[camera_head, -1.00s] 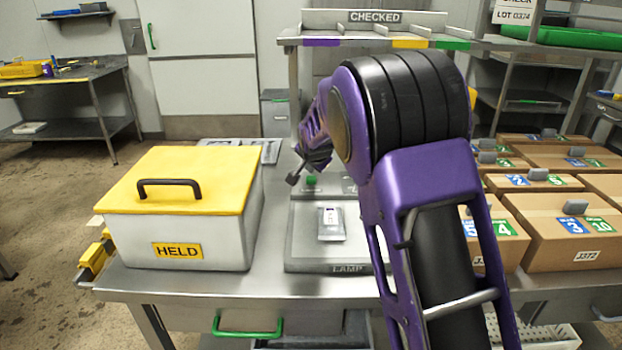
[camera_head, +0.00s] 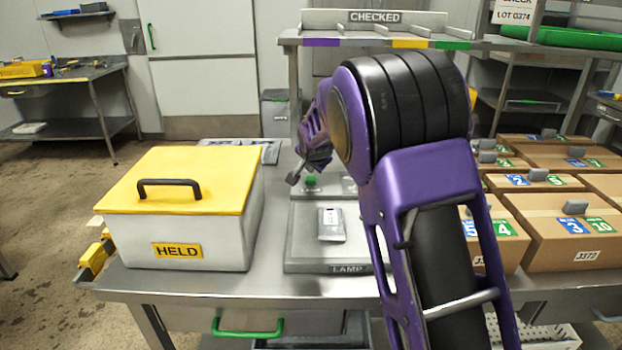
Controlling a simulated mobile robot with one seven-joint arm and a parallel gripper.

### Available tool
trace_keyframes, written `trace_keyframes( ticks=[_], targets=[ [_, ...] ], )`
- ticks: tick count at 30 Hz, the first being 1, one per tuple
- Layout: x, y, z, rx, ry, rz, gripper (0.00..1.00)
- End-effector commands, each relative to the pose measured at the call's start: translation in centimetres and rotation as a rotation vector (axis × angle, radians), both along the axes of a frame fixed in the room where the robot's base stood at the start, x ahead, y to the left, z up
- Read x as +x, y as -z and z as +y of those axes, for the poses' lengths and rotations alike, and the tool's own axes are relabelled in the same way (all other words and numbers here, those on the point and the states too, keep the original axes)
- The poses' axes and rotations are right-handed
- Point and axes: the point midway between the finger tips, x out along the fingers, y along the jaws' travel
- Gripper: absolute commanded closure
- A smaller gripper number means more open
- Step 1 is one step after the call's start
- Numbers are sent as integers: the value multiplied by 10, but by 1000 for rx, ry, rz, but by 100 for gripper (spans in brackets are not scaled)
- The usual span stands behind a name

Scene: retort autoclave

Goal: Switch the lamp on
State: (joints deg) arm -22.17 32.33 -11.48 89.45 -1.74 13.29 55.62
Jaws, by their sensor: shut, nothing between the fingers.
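The lamp plate (camera_head: 305,254), a grey slab marked LAMP on its front edge, lies on the steel table. A small pouch (camera_head: 331,225) with a label lies on it. Behind it is a grey box with a green button (camera_head: 312,181), partly hidden by my arm. My gripper (camera_head: 293,179) is shut and empty, just left of the green button and near its height in the picture. I cannot tell whether it touches the box. No glow shows on the lamp plate.
A white box with a yellow lid (camera_head: 178,178), marked HELD, stands left on the table (camera_head: 262,285). Cardboard boxes (camera_head: 565,239) fill the right side. A shelf marked CHECKED (camera_head: 375,40) stands behind. Printed sheets (camera_head: 268,152) lie at the table's back.

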Motion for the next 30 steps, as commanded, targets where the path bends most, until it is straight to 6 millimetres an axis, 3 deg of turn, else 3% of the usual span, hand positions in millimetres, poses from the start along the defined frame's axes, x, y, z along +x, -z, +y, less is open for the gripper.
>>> trace_keyframes(
  ticks=[30],
  targets=[
    [0, 9, 0, 0, 0, 0, 100]
  ],
)
